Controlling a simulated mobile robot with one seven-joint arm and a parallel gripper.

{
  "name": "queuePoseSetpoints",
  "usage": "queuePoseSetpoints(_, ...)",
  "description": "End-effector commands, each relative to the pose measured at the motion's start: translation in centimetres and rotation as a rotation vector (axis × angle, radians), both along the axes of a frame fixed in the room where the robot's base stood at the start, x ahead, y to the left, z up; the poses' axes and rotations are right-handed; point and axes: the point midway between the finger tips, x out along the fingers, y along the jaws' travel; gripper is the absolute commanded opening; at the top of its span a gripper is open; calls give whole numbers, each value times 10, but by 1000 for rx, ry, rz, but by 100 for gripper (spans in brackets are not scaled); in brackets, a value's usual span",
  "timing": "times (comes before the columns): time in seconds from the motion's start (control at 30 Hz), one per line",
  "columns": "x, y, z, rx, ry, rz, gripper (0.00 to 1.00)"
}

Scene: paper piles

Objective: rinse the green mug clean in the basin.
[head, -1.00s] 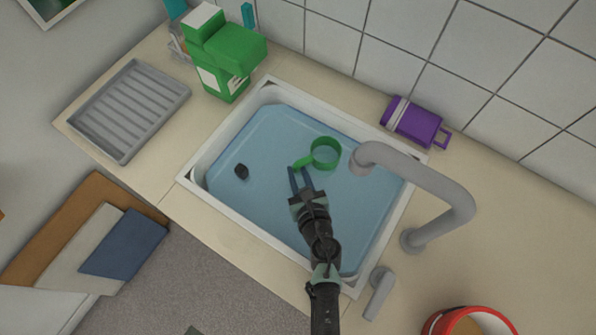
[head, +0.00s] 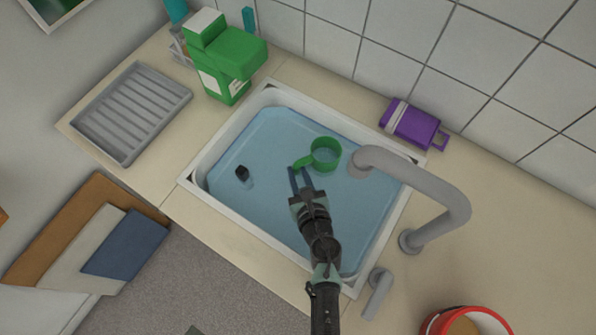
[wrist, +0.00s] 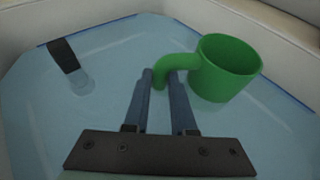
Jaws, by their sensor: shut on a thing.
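The green mug (head: 326,154) is in the water-filled basin (head: 202,160), near the far side. In the wrist view the mug (wrist: 226,70) is upright, with its handle toward the fingers. My gripper (head: 295,172) reaches into the basin from the front. In the wrist view its blue fingers (wrist: 162,78) are shut on the mug's handle. The mug's underside is at or in the water; I cannot tell whether it touches the basin floor.
A grey faucet (head: 425,185) arches over the basin's right side. A dark plug-like piece (head: 242,172) stands in the water at left. A ribbed grey tray (head: 130,110), green bottle (head: 225,55), purple container (head: 412,124) and red pot (head: 470,314) surround the basin.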

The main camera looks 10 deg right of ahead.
Motion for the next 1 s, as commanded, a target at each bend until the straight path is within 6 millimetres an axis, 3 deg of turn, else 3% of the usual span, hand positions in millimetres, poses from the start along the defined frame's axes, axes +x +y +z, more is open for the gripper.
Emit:
queuePoseSetpoints(0.03,0,0,10,-1,-2,0,0)
queuePoseSetpoints(1.0,0,0,88,-1,-1,0,0)
